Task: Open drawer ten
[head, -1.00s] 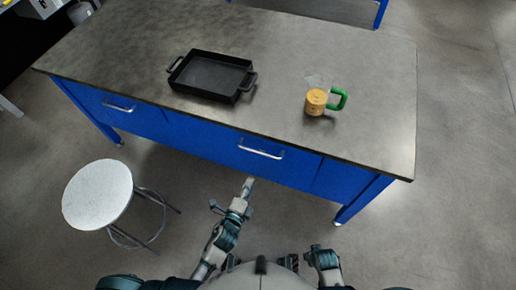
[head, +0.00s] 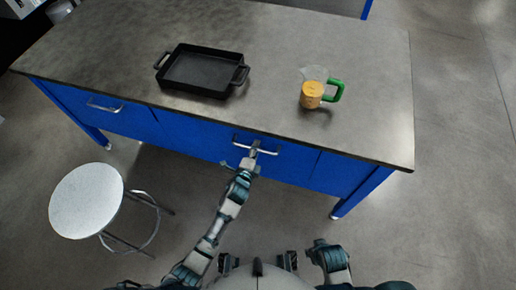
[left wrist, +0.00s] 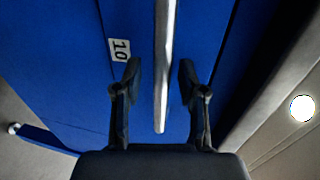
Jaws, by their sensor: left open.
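Drawer ten is a blue drawer front (head: 290,163) under the grey tabletop, with a silver bar handle (head: 257,144). In the left wrist view its label "10" (left wrist: 120,50) sits beside the handle (left wrist: 163,70). My left gripper (head: 254,150) is at the handle in the head view. In the left wrist view the left gripper (left wrist: 160,78) is open, with one finger on each side of the bar. I cannot tell whether the fingers touch it. In the head view my right arm (head: 330,260) is low at the bottom right; its gripper's opening is unclear.
A black tray (head: 202,70) and an orange cup with a green handle (head: 313,94) stand on the tabletop (head: 370,120). A second drawer with a handle (head: 104,105) is at the left. A round white stool (head: 86,200) stands on the floor at the left.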

